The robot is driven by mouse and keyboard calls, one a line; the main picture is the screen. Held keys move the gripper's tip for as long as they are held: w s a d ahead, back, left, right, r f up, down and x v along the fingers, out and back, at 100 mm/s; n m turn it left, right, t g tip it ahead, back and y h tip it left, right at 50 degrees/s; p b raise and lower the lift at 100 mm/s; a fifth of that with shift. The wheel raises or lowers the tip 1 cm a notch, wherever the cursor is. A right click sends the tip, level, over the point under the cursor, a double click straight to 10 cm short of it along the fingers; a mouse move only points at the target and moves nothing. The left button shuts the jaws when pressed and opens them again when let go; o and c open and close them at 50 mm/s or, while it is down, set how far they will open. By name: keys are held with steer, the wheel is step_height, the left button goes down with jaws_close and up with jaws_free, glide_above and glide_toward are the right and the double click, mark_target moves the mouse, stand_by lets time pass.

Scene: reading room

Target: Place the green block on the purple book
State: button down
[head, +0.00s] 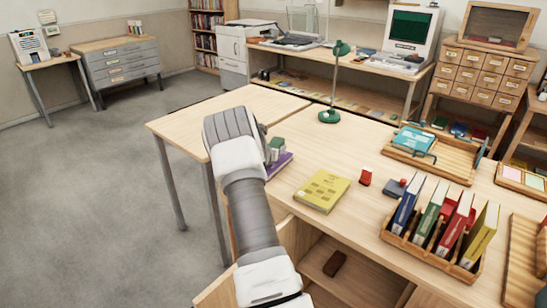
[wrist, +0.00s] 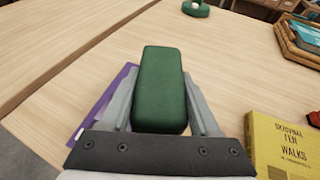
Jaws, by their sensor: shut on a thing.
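The green block (wrist: 160,85) is long with rounded edges and sits between the two fingers of my gripper (wrist: 162,98) in the wrist view. My gripper is shut on it. In the head view the green block (head: 277,143) shows partly, just right of my wrist. The purple book (head: 280,164) lies on the table below the block, partly hidden by my arm. In the wrist view a strip of the purple book (wrist: 122,80) shows left of the block, behind the left finger. Whether the block touches the book is hard to tell.
A yellow book (head: 322,190) lies to the right of the purple book. A wooden rack (head: 428,254) of upright books stands at right. A green lamp (head: 330,115) stands behind. The table's left part (head: 190,128) is clear.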

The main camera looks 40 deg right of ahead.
mark_target(274, 163)
steer(key=shift+w+f, duration=0.15)
steer(key=shift+w, duration=0.1)
steer(key=shift+a+f, duration=0.1)
steer(key=shift+f, duration=1.7)
steer(key=shift+f+b, duration=0.2)
steer(key=shift+b, duration=0.2)
steer(key=c, duration=0.6)
jaws_free()
steer(key=shift+f, duration=0.2)
steer(key=o, duration=0.5)
steer(key=shift+r, duration=0.1)
steer(key=shift+r, duration=0.1)
